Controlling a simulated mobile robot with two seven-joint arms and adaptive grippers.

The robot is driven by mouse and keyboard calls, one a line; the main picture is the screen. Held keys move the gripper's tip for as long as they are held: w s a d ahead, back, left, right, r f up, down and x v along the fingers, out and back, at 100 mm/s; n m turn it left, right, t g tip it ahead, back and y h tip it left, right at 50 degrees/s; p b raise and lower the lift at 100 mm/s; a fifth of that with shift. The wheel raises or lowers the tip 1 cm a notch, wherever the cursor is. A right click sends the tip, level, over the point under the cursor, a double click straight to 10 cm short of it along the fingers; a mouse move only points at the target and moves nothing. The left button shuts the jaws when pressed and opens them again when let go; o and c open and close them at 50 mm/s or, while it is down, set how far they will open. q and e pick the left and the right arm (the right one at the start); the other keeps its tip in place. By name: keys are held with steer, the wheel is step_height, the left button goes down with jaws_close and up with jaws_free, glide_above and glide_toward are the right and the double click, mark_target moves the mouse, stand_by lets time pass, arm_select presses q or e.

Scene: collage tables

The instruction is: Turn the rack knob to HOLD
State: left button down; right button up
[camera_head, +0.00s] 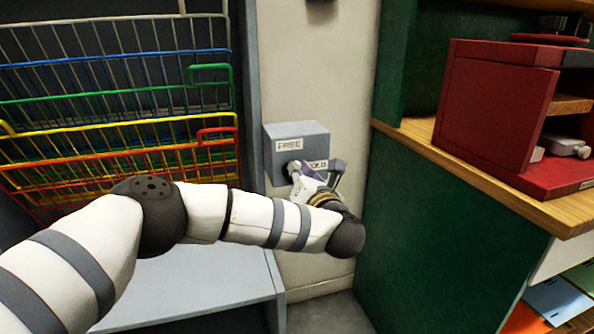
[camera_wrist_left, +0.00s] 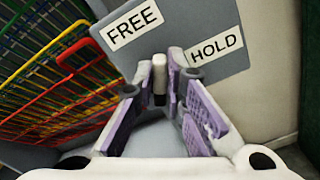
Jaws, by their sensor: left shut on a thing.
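The rack knob (camera_wrist_left: 159,72) is a small pale piece with a dark part, on the grey control box (camera_head: 297,130) fixed to the wall. The box carries a FREE label (camera_head: 289,144) at upper left and a HOLD label (camera_wrist_left: 216,48) to the right, partly hidden in the head view. My left gripper (camera_head: 296,171) reaches the box front. In the wrist view its purple-padded fingers (camera_wrist_left: 170,85) are shut on the knob, between and below the two labels. The fingers hide much of the knob, so I cannot tell its exact setting. My right gripper is out of view.
A rack of coloured wire shelves (camera_head: 120,100) stands left of the box, above a grey ledge (camera_head: 190,285). To the right are a green cabinet (camera_head: 430,220) with a wooden top and a red press-like unit (camera_head: 495,95). My left arm crosses before the rack.

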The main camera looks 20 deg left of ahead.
arm_select(q)
steer(key=m, duration=0.4)
steer(key=f+m, duration=0.1)
steer(key=m, duration=0.3)
steer(key=m+p, duration=0.1)
steer(key=m, duration=0.3)
steer(key=shift+w+d+f, duration=0.25)
steer(key=shift+d+f, duration=0.05)
steer(key=shift+d, duration=0.05)
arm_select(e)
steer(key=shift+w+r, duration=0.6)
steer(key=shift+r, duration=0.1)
arm_select(q)
steer(key=shift+m, duration=0.3)
steer(key=c, duration=1.6)
jaws_free()
steer(key=shift+c, duration=0.2)
steer(key=v, duration=1.2)
